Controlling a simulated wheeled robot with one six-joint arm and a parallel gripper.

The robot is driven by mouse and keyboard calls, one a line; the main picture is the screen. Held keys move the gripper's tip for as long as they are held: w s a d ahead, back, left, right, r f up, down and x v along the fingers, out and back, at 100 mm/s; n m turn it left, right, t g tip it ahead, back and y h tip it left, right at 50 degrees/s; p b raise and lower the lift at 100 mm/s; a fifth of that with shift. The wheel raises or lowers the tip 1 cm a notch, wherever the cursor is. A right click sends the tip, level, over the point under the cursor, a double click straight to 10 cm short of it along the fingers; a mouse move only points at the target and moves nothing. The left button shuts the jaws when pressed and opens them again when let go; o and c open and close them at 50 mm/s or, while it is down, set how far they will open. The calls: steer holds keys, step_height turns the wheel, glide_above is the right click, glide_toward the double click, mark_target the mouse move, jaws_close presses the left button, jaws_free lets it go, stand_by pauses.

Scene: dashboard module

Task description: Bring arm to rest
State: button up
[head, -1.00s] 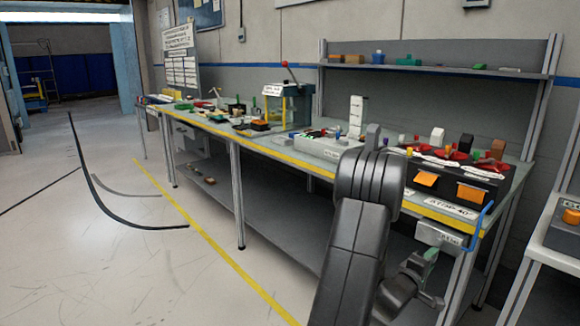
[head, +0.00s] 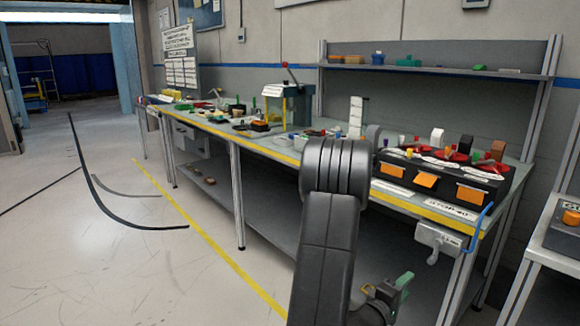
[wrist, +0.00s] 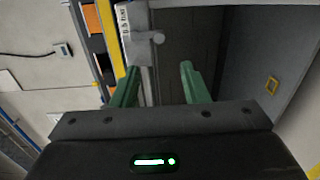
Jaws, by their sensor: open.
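My dark grey arm rises at the bottom middle of the head view, in front of the long workbench (head: 262,145). My gripper (head: 402,284) is low at the right of the arm, below the bench's front edge, only partly visible there. In the wrist view my gripper (wrist: 157,78) shows two green fingers, spread apart with nothing between them. A white box with a hook (head: 438,238) is fixed under the bench's front edge, above my gripper; it also shows in the wrist view (wrist: 137,36), beyond the fingers.
A black module with orange labels (head: 458,180) stands on the bench's right end. A blue hook (head: 482,222) sticks out at the bench corner. A white side table (head: 540,235) stands at the right.

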mark_target(428, 262)
steer(key=x, duration=1.4)
steer(key=shift+w+d, duration=0.15)
steer(key=shift+w+a+m+b, duration=0.2)
steer(key=shift+m+b, duration=0.1)
steer(key=shift+m, duration=0.3)
steer(key=w+a+r+m+b, duration=0.1)
steer(key=m, duration=0.3)
steer(key=w+a+r+m+b, duration=0.1)
steer(key=m, duration=0.3)
steer(key=w+a+r+m+b, duration=0.1)
steer(key=m, duration=0.3)
steer(key=m+b, duration=0.1)
steer(key=r+m, duration=0.1)
steer(key=m, duration=0.1)
steer(key=shift+w+b, duration=0.1)
steer(key=shift+b, duration=0.25)
steer(key=shift+r+m+b, duration=0.4)
steer(key=shift+r+m, duration=0.2)
steer(key=shift+m, duration=0.5)
steer(key=shift+a, duration=0.1)
